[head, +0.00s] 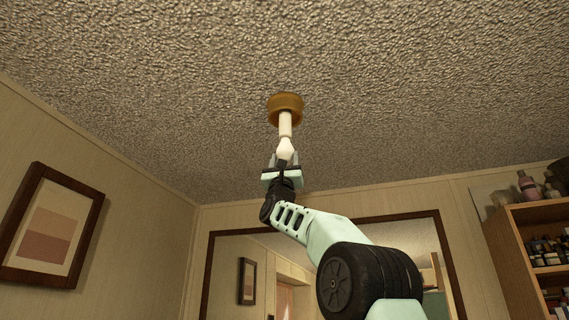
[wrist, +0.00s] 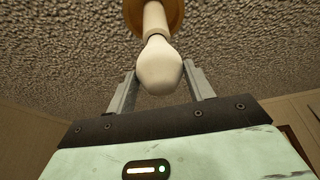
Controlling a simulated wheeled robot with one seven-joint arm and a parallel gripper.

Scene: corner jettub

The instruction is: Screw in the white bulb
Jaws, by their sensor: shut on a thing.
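The white bulb (head: 286,147) is upright under the ceiling, its narrow end up against a white stem. The stem (head: 285,122) hangs from a round brown-gold ceiling fixture (head: 285,103). My gripper (head: 284,160) is below the fixture, pointing up, shut on the bulb's wide lower part. In the wrist view the bulb (wrist: 159,68) stands between the two grey fingers of my gripper (wrist: 160,82), in line with the stem (wrist: 155,18) and the fixture (wrist: 172,10). Whether the bulb's base sits inside the stem is hidden at the joint.
The textured ceiling (head: 420,80) is clear around the fixture. A framed picture (head: 50,225) hangs on the left wall. A large dark-framed mirror (head: 226,262) is behind my arm. A wooden shelf (head: 510,250) with bottles stands at the right.

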